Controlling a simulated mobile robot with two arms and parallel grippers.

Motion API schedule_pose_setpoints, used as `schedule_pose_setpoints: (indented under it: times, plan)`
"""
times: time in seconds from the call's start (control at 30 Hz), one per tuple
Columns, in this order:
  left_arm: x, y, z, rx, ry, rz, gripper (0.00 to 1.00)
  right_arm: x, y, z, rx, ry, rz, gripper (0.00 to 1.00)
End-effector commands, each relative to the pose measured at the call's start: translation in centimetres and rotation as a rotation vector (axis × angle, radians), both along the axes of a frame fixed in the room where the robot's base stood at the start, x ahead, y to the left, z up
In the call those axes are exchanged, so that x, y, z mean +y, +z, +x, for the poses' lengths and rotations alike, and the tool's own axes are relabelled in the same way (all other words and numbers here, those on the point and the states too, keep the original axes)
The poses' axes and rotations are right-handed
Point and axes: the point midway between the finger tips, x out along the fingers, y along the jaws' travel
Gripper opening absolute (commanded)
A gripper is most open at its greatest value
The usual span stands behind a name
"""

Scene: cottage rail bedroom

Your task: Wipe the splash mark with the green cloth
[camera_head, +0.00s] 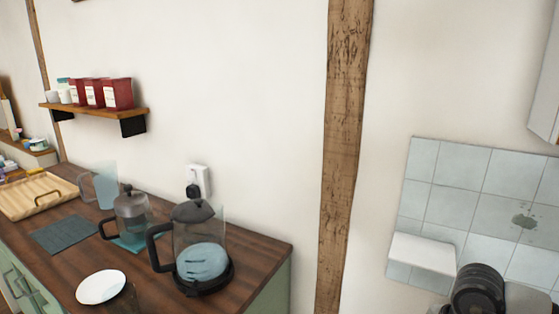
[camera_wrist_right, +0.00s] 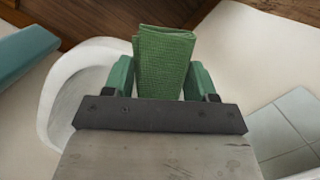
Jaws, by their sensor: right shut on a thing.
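The splash mark (camera_head: 522,221) is a dark greenish smear on the pale tiles (camera_head: 455,192) at the right of the head view. The green cloth (camera_wrist_right: 163,62) is a folded, textured piece in the right wrist view. My right gripper (camera_wrist_right: 162,80) is shut on it, with a green finger on each side and the cloth standing out beyond the fingertips. The head view does not clearly show the right gripper or the cloth. The wrist view does not show the mark. My left gripper is in neither view.
A dark wooden counter (camera_head: 70,262) at the left holds a glass kettle (camera_head: 200,248), a French press (camera_head: 131,212), a white plate (camera_head: 101,287) and a wooden tray (camera_head: 30,196). A wooden post (camera_head: 345,150) stands between counter and tiles. A shelf (camera_head: 95,109) with red canisters hangs above.

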Motion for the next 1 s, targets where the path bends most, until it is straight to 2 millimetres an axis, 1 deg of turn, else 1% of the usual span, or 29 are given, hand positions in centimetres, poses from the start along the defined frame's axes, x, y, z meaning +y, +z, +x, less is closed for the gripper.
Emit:
schedule_pose_setpoints:
  times: [0.03, 0.4, 0.53, 0.6, 0.73, 0.83, 1.0]
  plan:
    - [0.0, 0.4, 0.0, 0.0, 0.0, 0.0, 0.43, 0.8, 0.1, -0.3, 0.002, 0.109, 0.001, 0.38]
    - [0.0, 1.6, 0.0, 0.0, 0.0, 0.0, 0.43, 5.6, -0.2, -2.5, -0.001, 0.992, 0.0, 0.38]
    - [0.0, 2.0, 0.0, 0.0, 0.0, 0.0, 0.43, 6.8, -0.2, -3.2, -0.001, 1.242, -0.001, 0.38]
    - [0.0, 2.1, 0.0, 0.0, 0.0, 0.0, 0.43, 7.3, -0.3, -3.5, -0.002, 1.341, -0.001, 0.38]
    - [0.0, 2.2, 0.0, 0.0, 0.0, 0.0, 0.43, 7.9, -0.3, -3.9, -0.001, 1.457, -0.001, 0.38]
    - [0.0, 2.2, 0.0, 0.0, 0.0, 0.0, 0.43, 8.0, -0.3, -4.0, -0.002, 1.491, -0.001, 0.38]
    - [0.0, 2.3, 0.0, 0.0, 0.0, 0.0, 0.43, 8.1, -0.2, -3.9, -0.002, 1.493, 0.003, 0.38]
